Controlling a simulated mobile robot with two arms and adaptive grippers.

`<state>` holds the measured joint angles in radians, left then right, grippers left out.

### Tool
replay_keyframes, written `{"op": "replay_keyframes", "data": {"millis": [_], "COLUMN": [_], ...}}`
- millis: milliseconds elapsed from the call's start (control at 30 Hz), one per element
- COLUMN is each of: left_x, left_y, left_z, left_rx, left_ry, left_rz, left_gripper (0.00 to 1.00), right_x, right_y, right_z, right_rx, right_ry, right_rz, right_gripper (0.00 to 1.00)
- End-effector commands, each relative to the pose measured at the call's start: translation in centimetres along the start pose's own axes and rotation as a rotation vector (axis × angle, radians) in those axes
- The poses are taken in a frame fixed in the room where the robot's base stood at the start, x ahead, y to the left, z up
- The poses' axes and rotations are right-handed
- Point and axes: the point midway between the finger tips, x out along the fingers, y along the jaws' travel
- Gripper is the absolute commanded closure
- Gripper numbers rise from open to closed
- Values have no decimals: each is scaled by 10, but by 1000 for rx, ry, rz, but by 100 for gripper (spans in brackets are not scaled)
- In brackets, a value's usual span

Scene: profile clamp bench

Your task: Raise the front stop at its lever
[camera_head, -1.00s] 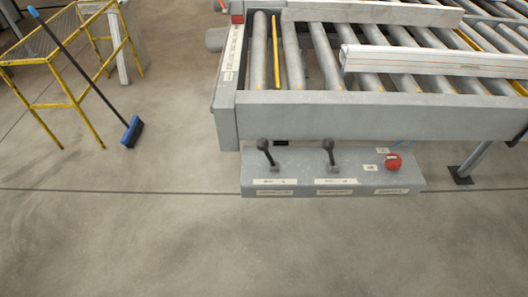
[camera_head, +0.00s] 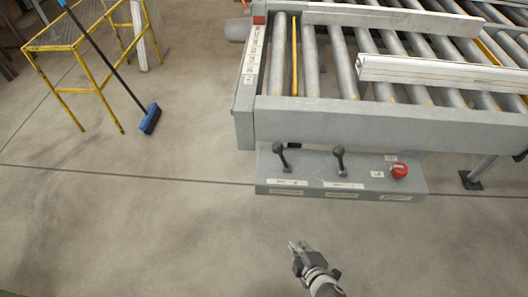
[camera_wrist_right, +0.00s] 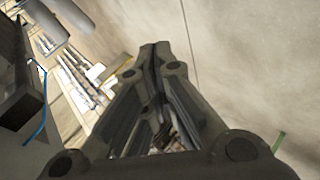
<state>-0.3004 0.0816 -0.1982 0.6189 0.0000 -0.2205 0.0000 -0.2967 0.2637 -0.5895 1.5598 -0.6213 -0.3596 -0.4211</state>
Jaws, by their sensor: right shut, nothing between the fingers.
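The grey control box (camera_head: 310,185) sits below the front beam of the roller conveyor. It bears two black-knobbed levers, a left lever (camera_head: 280,155) and a right lever (camera_head: 340,158), both standing up. Labels lie at their feet, too small to read. My right gripper (camera_head: 294,246) is in front of the box, over the floor, apart from both levers. It is shut and empty; the right wrist view shows its fingers together (camera_wrist_right: 155,48). My left gripper is in no view. Which lever is the front stop's I cannot tell.
A red push button (camera_head: 400,171) sits at the box's right end. The conveyor's front beam (camera_head: 380,124) is above and behind the levers. A pale profile (camera_head: 440,75) lies on the rollers. A blue broom (camera_head: 151,118) leans at a yellow stand (camera_head: 78,93). The floor in front is clear.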

Motion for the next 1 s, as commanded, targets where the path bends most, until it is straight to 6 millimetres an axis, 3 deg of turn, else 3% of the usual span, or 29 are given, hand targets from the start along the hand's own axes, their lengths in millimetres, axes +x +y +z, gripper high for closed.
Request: {"op": "replay_keyframes", "data": {"millis": [33, 200, 400, 500, 700, 1000], "left_x": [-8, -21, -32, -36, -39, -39], "left_y": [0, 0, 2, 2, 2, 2], "left_z": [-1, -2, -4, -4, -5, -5], "left_rx": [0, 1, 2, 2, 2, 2], "left_ry": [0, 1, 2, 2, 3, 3], "left_rz": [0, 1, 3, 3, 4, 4], "left_gripper": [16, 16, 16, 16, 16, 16], "right_x": [-14, -62, -125, -152, -180, -182], "right_y": [31, 107, 176, 200, 222, 224], "right_z": [-24, -89, -147, -165, -182, -183], "right_rx": [-69, -281, -453, -507, -557, -561], "right_ry": [39, 132, 196, 211, 221, 222], "right_rz": [53, 225, 411, 482, 555, 562], "right_gripper": [100, 100, 100, 100, 100, 100]}}
